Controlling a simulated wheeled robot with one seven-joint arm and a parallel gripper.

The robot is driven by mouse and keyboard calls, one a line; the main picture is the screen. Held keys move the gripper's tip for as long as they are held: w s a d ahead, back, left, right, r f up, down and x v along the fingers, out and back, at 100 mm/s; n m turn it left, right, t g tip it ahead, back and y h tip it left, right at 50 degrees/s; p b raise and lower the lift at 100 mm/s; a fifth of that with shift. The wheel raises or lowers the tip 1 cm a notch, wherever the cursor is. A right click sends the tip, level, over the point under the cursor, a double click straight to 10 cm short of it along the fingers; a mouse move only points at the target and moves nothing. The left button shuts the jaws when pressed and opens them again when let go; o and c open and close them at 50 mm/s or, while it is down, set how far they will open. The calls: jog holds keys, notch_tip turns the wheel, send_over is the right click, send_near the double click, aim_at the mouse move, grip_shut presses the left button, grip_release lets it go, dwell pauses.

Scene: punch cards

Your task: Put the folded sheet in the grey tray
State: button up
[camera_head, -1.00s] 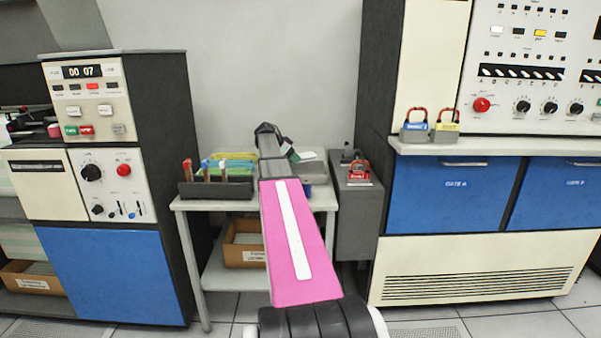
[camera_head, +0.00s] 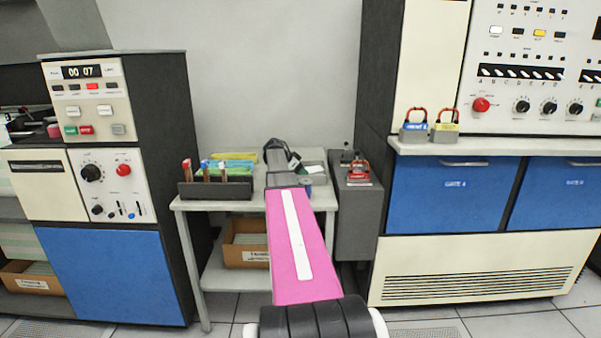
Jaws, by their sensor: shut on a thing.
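My gripper (camera_head: 292,160) is over the right part of the small table, small and partly hidden by its own dark body. It is shut on the folded sheet (camera_head: 314,168), a small pale piece reaching out to the right of the jaws. The grey tray (camera_head: 315,154) is on the table's right part, with the sheet over it in the picture. I cannot tell whether the sheet touches the tray.
A dark rack (camera_head: 215,190) with several upright tools stands on the table's left, with yellow-green items (camera_head: 234,158) behind it. A grey cabinet (camera_head: 355,215) with red padlocks (camera_head: 357,172) stands to the right. A cardboard box (camera_head: 245,240) is on the lower shelf.

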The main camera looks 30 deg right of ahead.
jog(key=o, duration=0.9)
jog(key=shift+f, duration=0.1)
jog(key=v, duration=1.2)
